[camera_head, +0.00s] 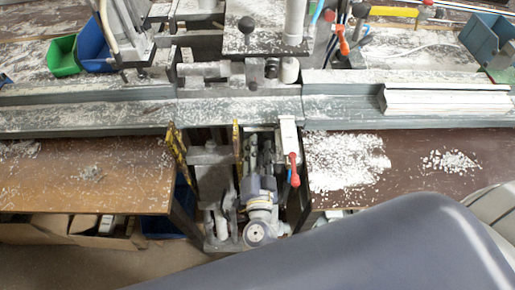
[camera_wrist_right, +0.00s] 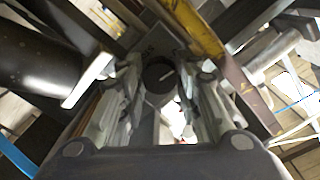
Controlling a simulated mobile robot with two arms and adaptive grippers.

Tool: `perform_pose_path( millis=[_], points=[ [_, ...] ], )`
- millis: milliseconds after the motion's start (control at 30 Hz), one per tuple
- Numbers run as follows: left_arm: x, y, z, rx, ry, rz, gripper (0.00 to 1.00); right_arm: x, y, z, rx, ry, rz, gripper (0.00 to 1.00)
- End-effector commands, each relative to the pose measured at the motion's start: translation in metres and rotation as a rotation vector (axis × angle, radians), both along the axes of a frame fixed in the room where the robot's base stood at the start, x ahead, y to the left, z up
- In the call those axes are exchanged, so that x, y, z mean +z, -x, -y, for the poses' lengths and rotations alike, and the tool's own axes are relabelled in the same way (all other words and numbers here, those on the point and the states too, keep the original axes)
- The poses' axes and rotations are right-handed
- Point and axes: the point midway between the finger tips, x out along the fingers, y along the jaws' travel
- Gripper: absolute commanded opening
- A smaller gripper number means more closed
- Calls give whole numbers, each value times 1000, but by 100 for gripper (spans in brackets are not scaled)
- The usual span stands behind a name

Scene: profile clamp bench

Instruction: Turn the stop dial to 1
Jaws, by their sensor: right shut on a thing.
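The stop dial (camera_wrist_right: 158,76) is a dark round knob with a pale pointer line, seen in the right wrist view. The line points up and to the right. A grey plate (camera_wrist_right: 150,47) with dark marks sits just behind the dial; I cannot read the marks clearly. My right gripper (camera_wrist_right: 168,72) has its two fingers on either side of the dial, shut on it. In the head view my right gripper (camera_head: 262,150) reaches into the gap below the profile bed, and the dial is hidden there. My left gripper is not in view.
A red-tipped lever (camera_head: 293,170) hangs close to the right of the gripper. Yellow strips (camera_head: 237,145) stand to its left. The long grey bed (camera_head: 80,118) runs across above it. White profiles (camera_head: 445,100) lie at right. Chips cover the brown bench tops (camera_head: 90,190).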

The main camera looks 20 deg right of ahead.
Motion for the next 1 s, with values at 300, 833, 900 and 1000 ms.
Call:
perform_pose_path(
  millis=[300,833,900,1000],
  points=[
    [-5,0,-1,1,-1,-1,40,-2,0,0,0,-269,74,7],
    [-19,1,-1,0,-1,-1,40,-3,1,0,-1,-705,200,7],
    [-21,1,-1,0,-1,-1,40,-3,0,0,0,-746,211,7],
    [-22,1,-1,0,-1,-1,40,-3,1,0,0,-794,225,7]
  ],
)
